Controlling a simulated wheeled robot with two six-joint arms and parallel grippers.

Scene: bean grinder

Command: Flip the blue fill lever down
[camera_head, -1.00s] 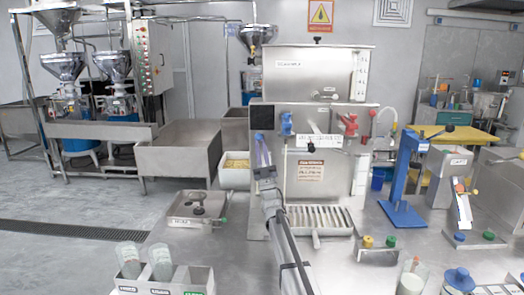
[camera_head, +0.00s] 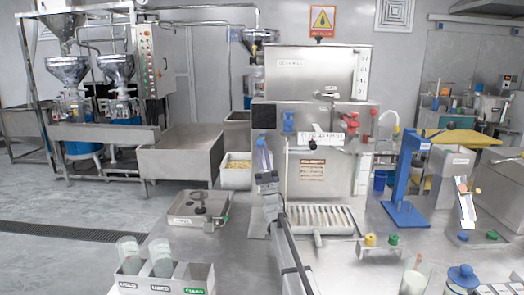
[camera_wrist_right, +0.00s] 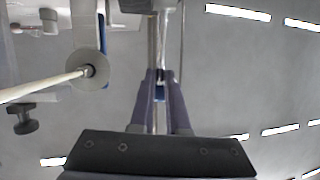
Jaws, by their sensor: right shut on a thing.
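The blue fill lever (camera_head: 288,123) is on the front panel of the steel machine, upper left, in the head view. My right gripper (camera_head: 262,147) is raised in front of the panel, just left of and below the lever in the picture. In the right wrist view its two fingers (camera_wrist_right: 160,84) are close together around a small blue piece (camera_wrist_right: 160,93), with an upright metal rod behind it. I cannot tell whether this piece belongs to the fill lever. The lever itself shows clear of the fingers in the head view. My left gripper is not in view.
A red lever (camera_head: 352,125) is on the panel's right side. A slotted drip tray (camera_head: 321,219) lies below. A blue press stand (camera_head: 405,185) stands to the right. The right wrist view shows a pale rod with a round disc (camera_wrist_right: 88,67) left of the fingers.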

